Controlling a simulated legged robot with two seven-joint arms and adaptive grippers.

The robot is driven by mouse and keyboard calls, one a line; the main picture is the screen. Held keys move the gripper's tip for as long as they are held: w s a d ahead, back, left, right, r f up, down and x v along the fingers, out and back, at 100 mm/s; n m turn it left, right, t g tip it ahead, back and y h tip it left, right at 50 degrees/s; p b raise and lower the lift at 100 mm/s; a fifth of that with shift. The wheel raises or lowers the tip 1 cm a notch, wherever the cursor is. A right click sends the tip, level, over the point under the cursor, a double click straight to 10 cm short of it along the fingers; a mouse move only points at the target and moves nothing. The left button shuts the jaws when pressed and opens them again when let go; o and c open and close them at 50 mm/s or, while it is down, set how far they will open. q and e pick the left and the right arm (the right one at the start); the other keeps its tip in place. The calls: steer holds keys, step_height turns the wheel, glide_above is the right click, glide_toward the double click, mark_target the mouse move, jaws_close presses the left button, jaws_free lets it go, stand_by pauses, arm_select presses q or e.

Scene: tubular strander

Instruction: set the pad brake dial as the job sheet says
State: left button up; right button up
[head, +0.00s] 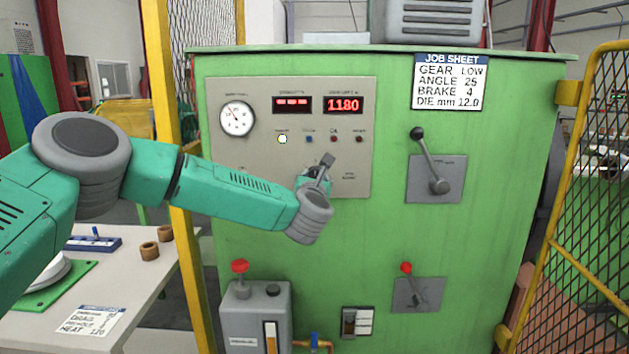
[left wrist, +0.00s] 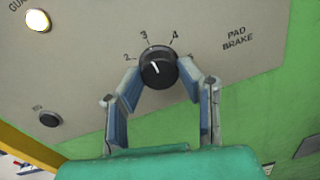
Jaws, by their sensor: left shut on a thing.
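The pad brake dial (left wrist: 157,69) is a black round knob with a white pointer line, on the beige panel (head: 222,86). Its pointer is close to the 3 mark in the left wrist view; marks 2, 3, 4 and part of a 5 show around it. My left gripper (left wrist: 160,77) is shut on the dial, with a finger on each side. In the head view my left gripper (head: 318,178) is at the panel's lower edge and hides the dial. The job sheet (head: 449,82) reads gear low, angle 25, brake 4, die 12.0 mm. My right gripper is out of view.
A lit round lamp (left wrist: 38,20) and a black button (left wrist: 48,119) are left of the dial. A black-knobbed lever (head: 428,160) is to the right on the green cabinet; a red-knobbed lever (head: 412,285) is below. A yellow mesh guard (head: 590,190) stands far right.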

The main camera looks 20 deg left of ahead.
arm_select(q)
steer(key=shift+f, duration=0.2)
steer(key=shift+m+g+b, duration=0.4)
steer(key=shift+m+b, duration=0.3)
steer(key=shift+m, duration=4)
steer(key=shift+f, duration=0.15)
steer(key=o, duration=1.1)
steer(key=shift+o, duration=0.2)
steer(key=shift+w, duration=0.1)
